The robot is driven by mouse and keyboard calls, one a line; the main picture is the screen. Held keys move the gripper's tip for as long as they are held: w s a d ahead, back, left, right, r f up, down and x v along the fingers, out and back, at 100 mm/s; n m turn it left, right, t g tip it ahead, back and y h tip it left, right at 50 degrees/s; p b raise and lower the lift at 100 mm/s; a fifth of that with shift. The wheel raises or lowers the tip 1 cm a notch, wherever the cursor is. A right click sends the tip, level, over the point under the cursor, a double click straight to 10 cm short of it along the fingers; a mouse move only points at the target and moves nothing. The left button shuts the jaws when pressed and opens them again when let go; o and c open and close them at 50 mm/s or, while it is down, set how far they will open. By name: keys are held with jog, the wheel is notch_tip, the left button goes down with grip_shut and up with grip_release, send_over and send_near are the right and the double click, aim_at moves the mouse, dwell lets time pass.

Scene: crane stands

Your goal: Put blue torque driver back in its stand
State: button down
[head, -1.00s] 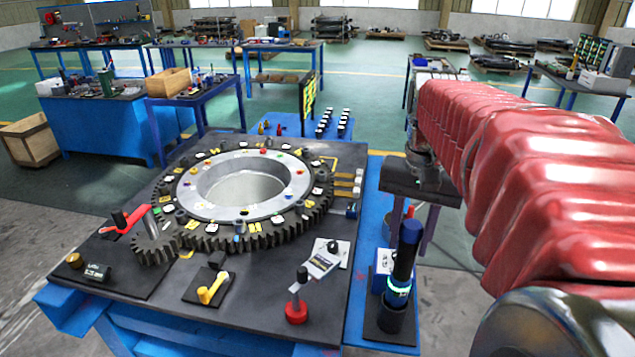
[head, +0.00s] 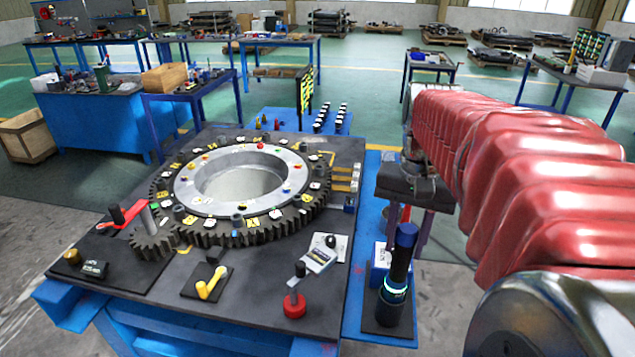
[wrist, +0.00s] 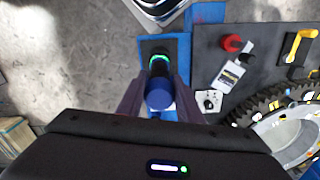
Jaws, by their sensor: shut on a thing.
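The blue torque driver (head: 402,262) is dark, with a blue cap and a glowing cyan ring. It stands nearly upright, leaning slightly, at the black cup-shaped stand (head: 388,314) on the blue side shelf. Its lower end meets the cup's mouth and is hidden there; I cannot tell how deep it sits. My gripper (head: 408,238) points down from above and is shut on the driver's upper part. In the wrist view the blue cap (wrist: 159,96) shows between the fingers of my gripper (wrist: 158,84), with the ring beyond it.
The dark worktable carries a large gear ring (head: 245,190), a red-based tool (head: 295,305) and a yellow handle (head: 210,284) left of the stand. A blue-and-white box (head: 378,262) is close behind the driver. Open floor lies right of the shelf.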

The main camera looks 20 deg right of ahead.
aim_at(408, 231)
jog(key=shift+f, duration=0.45)
jog(key=c, duration=1.2)
grip_release()
jog(key=shift+f, duration=0.1)
jog(key=shift+r, duration=2.55)
jog(key=shift+r, duration=0.1)
notch_tip(408, 231, up, 14)
jog(key=shift+f, duration=0.2)
jog(key=shift+a+f, duration=0.1)
jog(key=s+a+f+n+t, duration=0.1)
jog(key=a+f+n+t, duration=0.1)
jog(key=a+f, duration=0.4)
jog(key=s+a+f+n+t, duration=0.1)
jog(key=a+f+n, duration=0.3)
jog(key=a+f, duration=0.3)
jog(key=s+a+f+n+t, duration=0.1)
jog(key=a+f+n+t, duration=0.1)
jog(key=a+f, duration=0.4)
jog(key=shift+s+a+f+n+t, duration=0.1)
jog(key=shift+a+f+n+t, duration=0.05)
jog(key=shift+f+n, duration=0.35)
jog(key=shift+a+f+n+t, duration=0.15)
jog(key=shift+f+n, duration=0.15)
jog(key=shift+f, duration=0.3)
